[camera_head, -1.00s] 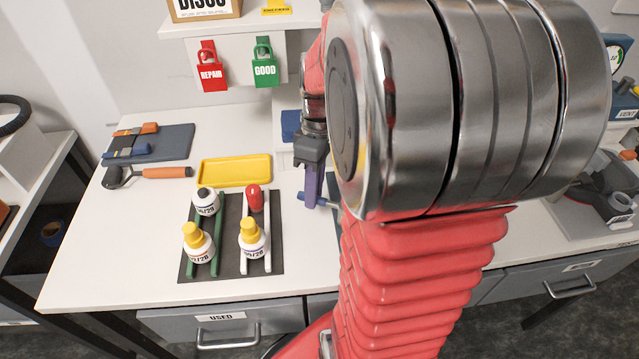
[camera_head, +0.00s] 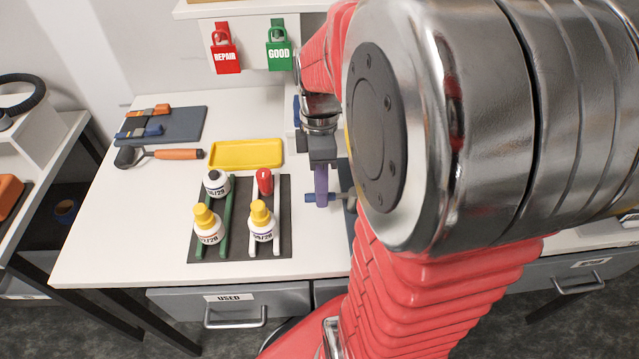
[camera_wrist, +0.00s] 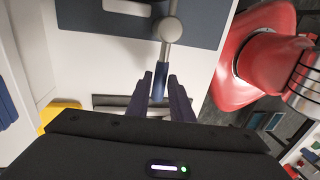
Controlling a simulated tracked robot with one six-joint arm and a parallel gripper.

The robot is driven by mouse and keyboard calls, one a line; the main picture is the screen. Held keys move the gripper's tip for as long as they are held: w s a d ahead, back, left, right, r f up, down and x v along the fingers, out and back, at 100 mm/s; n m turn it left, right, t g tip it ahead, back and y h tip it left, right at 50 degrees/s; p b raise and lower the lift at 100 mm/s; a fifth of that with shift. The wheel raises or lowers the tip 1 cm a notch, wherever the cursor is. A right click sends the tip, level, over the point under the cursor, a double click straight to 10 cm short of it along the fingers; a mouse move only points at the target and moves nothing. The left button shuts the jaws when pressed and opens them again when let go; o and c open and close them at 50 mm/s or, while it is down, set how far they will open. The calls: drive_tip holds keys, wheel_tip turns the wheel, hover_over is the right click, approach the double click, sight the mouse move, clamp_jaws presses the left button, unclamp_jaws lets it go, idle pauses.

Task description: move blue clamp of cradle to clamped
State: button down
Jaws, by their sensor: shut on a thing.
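My gripper (camera_head: 321,190) has purple fingers pointing down at the bench, right of the dark mat with bottles. It is shut on the blue clamp (camera_head: 338,196), a short blue handle that sticks out on both sides of the fingers. In the wrist view, the blue clamp (camera_wrist: 159,80) lies between the fingertips of my gripper (camera_wrist: 160,88) and meets a grey round knob (camera_wrist: 168,30). The knob sits over the dark blue-grey plate of the cradle (camera_wrist: 85,20). My arm hides most of the cradle in the head view.
A dark mat (camera_head: 240,190) with rails holds several bottles and a red-topped item. A yellow tray (camera_head: 247,154) lies behind it. An orange-handled tool (camera_head: 178,154) and a dark board (camera_head: 185,122) are further left. White bench is clear at front left.

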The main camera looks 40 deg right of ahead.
drive_tip(key=c, duration=1.6)
unclamp_jaws()
drive_tip(key=shift+r, duration=0.1)
drive_tip(key=r, duration=0.4)
drive_tip(key=w+d+r, duration=0.1)
drive_tip(key=r, duration=0.4)
drive_tip(key=w+r, duration=0.1)
drive_tip(key=r, duration=0.3)
drive_tip(key=shift+w+d+r, duration=0.1)
drive_tip(key=shift+d+r, duration=0.05)
drive_tip(key=shift+d, duration=0.1)
